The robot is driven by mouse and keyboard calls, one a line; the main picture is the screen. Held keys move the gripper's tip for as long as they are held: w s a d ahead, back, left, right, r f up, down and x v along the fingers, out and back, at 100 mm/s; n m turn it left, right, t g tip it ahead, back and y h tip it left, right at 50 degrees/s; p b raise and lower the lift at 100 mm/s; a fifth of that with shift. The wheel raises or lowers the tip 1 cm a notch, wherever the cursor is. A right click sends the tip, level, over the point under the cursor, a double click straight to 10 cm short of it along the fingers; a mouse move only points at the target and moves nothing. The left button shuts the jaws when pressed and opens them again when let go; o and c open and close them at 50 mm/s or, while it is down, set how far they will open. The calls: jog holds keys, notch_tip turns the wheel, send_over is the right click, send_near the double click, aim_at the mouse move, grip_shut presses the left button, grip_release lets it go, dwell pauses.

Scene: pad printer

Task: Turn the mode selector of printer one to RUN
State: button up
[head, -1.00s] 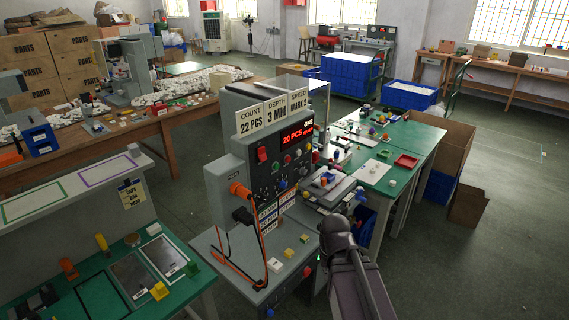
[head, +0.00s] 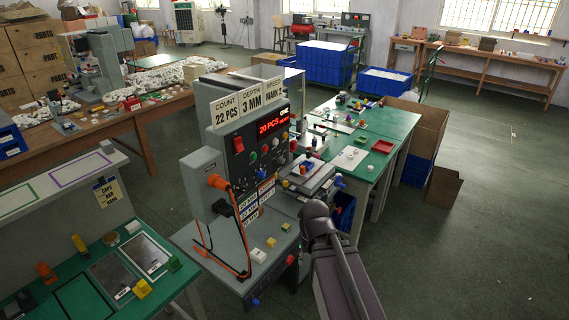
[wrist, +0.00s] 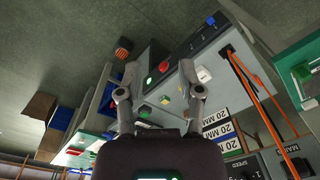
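Printer one appears to be the grey pad printer (head: 205,178) in the middle of the head view, with a red "20 PCS" display and several knobs and lamps on its panel. Its lower base shows in the wrist view (wrist: 226,62), with a red button (wrist: 164,66), a black part and a blue knob (wrist: 210,20) along one face. I cannot tell which control is the mode selector, and no RUN label is readable. My gripper (wrist: 158,68) is open and empty, its fingers spread in front of this base. In the head view the fingers are hidden behind my arm.
White and yellow blocks (head: 257,255) sit on the printer's base beside an orange-black cable (head: 243,240). A green worktable (head: 396,126) with small parts stands behind right. A green-topped bench (head: 85,310) is at front left.

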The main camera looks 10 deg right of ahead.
jog(key=shift+o, duration=0.2)
jog(key=w+a+f+m+t+y+b, duration=0.1)
jog(key=w+a+f+m+y+b, duration=0.1)
jog(key=w, duration=0.7)
jog(key=shift+w+f+m+t+y+b, duration=0.3)
jog(key=shift+w+m+t+y+b, duration=0.1)
jog(key=shift+m+y+b, duration=0.55)
jog(key=m+t+y+b, duration=0.9)
jog(key=m+t+b, duration=0.15)
jog(key=m, duration=0.45)
send_near(284, 161)
jog(key=v, duration=0.4)
jog(key=shift+s+a+t+p, duration=0.2)
jog(key=shift+t+p, duration=0.05)
jog(key=shift+p, duration=0.05)
jog(key=shift+a, duration=0.1)
jog(key=x, duration=1.3)
jog(key=shift+w+a+f, duration=0.15)
jog(key=shift+w+f, duration=0.1)
jog(key=shift+w, duration=0.1)
grip_shut()
